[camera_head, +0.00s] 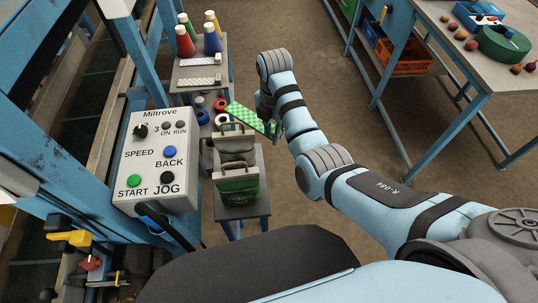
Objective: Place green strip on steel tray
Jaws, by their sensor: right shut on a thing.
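A green checkered strip (243,113) is in my right gripper (269,126), which is shut on it. The strip extends up and left from the fingers, above the far edge of the stand with the sacks. The gripper is partly hidden by its own wrist. A grey tray-like surface (213,74), which may be the steel tray, lies farther back and left of the gripper. It bears pale strips (197,83) and several cones. My left gripper is not in view.
A control box (157,160) stands at left. A workbench (458,48) is at right; open floor lies between.

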